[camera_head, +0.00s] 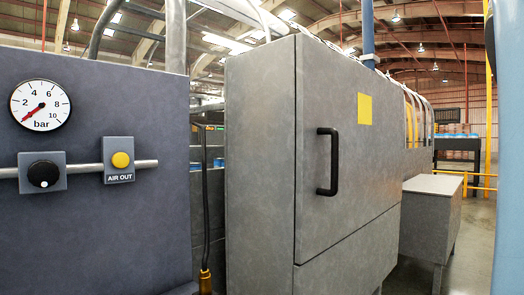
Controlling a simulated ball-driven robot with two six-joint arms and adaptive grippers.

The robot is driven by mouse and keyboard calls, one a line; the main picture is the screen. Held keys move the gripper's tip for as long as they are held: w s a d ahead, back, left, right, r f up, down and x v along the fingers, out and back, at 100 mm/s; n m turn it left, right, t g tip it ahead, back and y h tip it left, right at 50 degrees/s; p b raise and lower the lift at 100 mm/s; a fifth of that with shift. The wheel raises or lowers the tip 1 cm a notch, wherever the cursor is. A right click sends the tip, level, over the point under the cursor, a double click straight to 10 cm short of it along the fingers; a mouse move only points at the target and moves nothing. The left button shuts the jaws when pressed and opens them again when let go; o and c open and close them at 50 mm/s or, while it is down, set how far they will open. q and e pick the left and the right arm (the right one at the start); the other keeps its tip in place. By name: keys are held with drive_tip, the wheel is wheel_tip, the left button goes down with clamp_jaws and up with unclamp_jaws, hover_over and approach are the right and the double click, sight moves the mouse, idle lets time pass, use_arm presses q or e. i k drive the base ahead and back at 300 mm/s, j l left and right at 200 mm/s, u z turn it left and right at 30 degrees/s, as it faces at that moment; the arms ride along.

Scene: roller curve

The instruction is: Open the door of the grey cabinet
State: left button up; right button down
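The grey cabinet (259,160) stands in the middle of the camera_head view. Its door (365,150) faces right and looks shut, flush in its frame. A black bar handle (334,162) is mounted upright near the door's left edge. A yellow square label (365,109) is on the door's upper part. Neither of my grippers shows in this view.
A dark grey panel (90,220) with a pressure gauge (40,104), a black knob (43,174) and a yellow button (121,160) stands at the left. A lower grey box (432,185) adjoins the cabinet's right. Open floor shows at the far right.

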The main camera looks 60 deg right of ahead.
sight(349, 119)
drive_tip(key=z, duration=2.5)
